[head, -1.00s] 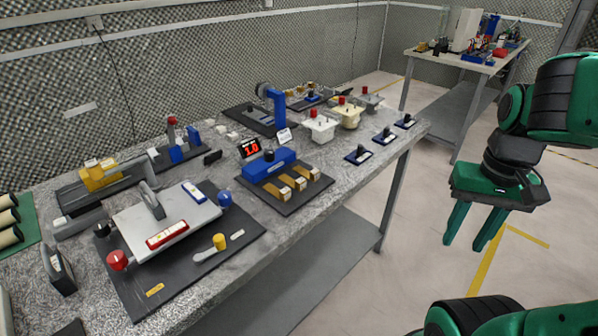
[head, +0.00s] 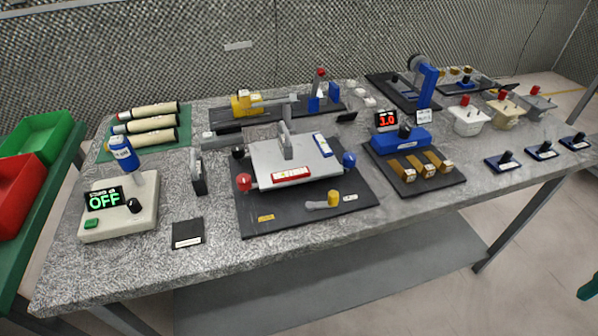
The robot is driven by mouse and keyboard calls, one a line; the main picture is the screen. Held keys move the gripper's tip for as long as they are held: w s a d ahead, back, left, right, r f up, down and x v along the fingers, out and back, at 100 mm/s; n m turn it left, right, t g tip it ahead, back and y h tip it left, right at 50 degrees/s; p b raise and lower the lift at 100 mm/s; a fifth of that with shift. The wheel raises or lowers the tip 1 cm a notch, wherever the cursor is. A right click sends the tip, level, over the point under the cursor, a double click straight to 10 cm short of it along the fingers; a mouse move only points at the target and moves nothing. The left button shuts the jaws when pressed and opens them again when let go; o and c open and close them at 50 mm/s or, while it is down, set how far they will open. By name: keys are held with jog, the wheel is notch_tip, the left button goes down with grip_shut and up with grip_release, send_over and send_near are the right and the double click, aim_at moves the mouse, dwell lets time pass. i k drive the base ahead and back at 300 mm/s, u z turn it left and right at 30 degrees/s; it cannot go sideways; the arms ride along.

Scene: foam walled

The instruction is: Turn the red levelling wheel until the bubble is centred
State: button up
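The red levelling wheel (head: 244,182) is at the front left corner of a light grey levelling plate (head: 265,160) on a black base board (head: 300,212). A red-framed level vial (head: 291,174) lies along the plate's front edge, and a blue-framed vial (head: 322,145) lies near its right side. The bubbles are too small to make out. A blue wheel (head: 349,160) is at the plate's right and a black wheel (head: 238,153) at its back left. Only a green tip of my gripper (head: 588,289) shows at the right edge, far from the wheel; its opening is not visible.
A yellow-knobbed lever (head: 333,198) is in front of the plate. A grey upright block (head: 198,175) and a box reading OFF (head: 120,207) stand to the left. A blue fixture (head: 400,140) is to the right. Floor is clear beyond the table's right end.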

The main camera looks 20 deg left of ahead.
aim_at(244, 181)
jog(key=u, duration=1.85)
jog(key=k, duration=0.9)
jog(key=z, duration=0.75)
jog(key=i, duration=0.95)
